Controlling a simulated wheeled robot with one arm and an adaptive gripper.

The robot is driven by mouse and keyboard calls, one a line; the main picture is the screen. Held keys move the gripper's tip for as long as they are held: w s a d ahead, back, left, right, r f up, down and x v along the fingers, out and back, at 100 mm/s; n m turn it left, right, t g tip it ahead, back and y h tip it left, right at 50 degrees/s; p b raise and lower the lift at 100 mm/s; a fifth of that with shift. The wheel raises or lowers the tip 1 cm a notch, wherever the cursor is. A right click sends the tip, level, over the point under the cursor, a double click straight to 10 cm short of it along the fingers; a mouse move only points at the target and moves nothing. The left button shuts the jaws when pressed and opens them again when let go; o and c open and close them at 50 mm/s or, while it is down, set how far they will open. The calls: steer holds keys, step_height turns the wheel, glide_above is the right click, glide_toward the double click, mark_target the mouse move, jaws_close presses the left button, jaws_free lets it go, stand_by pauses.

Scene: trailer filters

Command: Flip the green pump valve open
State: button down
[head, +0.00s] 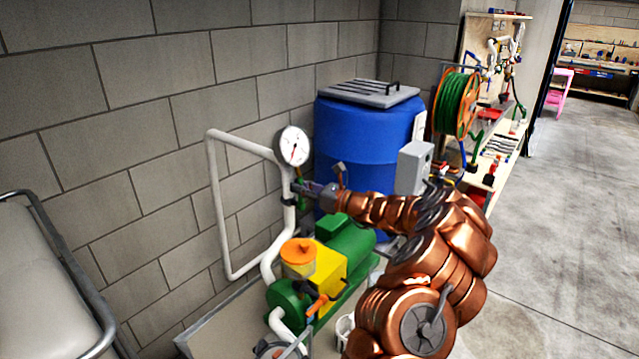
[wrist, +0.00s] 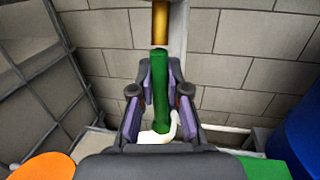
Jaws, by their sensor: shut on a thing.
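The green pump valve handle (wrist: 160,85) stands upright between the two fingers of my gripper (wrist: 160,98) in the wrist view. The purple finger pads are on either side of it, and my gripper is shut on it. A brass-coloured piece (wrist: 160,22) is above the handle, and a white pipe (wrist: 172,128) shows below it. In the head view my gripper (head: 309,189) is at the white vertical pipe, just below the round pressure gauge (head: 294,146). There the handle is mostly hidden by my gripper, so its exact angle cannot be told.
The green and yellow pump (head: 345,242) with an orange cap (head: 298,257) sits below my arm. A blue barrel (head: 362,135) stands close behind it. A block wall (head: 140,125) is at the left, and a metal-framed cushion (head: 40,280) is at lower left. Open floor (head: 570,210) lies to the right.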

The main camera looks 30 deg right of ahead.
steer(key=shift+d, duration=0.15)
steer(key=c, duration=1.1)
jaws_free()
steer(key=v, duration=1.2)
